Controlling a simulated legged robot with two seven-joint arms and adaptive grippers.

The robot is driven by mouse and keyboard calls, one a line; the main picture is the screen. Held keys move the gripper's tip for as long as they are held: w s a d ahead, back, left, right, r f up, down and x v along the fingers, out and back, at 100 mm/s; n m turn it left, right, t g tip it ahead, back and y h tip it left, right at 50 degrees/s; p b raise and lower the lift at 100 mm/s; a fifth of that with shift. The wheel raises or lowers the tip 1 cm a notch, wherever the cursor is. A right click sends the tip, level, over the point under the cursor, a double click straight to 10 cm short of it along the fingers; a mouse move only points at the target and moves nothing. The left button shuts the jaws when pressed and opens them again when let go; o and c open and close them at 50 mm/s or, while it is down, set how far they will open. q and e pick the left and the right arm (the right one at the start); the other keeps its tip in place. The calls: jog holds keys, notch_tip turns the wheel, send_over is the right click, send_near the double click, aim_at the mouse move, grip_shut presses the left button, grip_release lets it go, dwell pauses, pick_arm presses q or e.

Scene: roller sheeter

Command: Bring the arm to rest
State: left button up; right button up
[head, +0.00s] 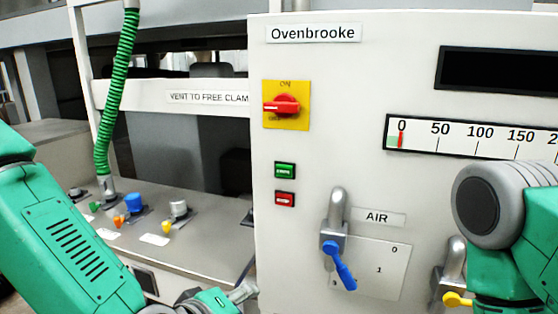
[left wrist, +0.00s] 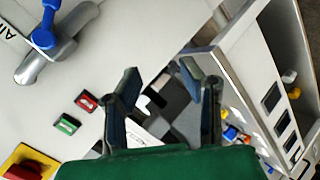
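My left arm (head: 65,235) comes in from the left as a green link, and its gripper (head: 243,291) is low in the head view, in front of the white machine panel's left edge. In the left wrist view the two fingers of the left gripper (left wrist: 161,78) stand apart with nothing between them. The gripper is open and empty. My right arm (head: 510,225) shows at the right edge of the head view, in front of the panel; its gripper is out of view.
The white panel (head: 345,90) carries a red-yellow switch (head: 283,106), green (head: 285,170) and red (head: 285,199) buttons, a gauge (head: 470,137) and a blue-handled AIR valve (head: 338,262). A yellow valve handle (head: 457,300) sits near my right arm. A grey bench (head: 120,225) with fittings and a green hose (head: 115,95) stands left.

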pick_arm(q)
jog(key=s+a+f+m+g+y, duration=0.1)
jog(key=s+a+f+g, duration=0.15)
jog(key=f, duration=0.35)
jog(key=s+a+f+m+g, duration=0.1)
jog(key=s+a+f+m, duration=0.15)
jog(key=s+f, duration=0.2)
jog(key=s+a+f+m+g+y, duration=0.1)
jog(key=s+a+f, duration=0.2)
jog(key=f, duration=0.3)
jog(key=s+a+f+m+g+y, duration=0.1)
jog(key=s+a+f+m+g, duration=0.1)
jog(key=s+a+f, duration=0.3)
jog(key=s+a+f+m+g+y, duration=0.2)
jog(key=s+a+f, duration=0.3)
jog(key=s+a, duration=0.3)
jog(key=shift+s+a+g+b, duration=0.15)
jog(key=shift+s+g+b, duration=0.2)
jog(key=shift+s+g, duration=0.5)
jog(key=shift+r, duration=0.1)
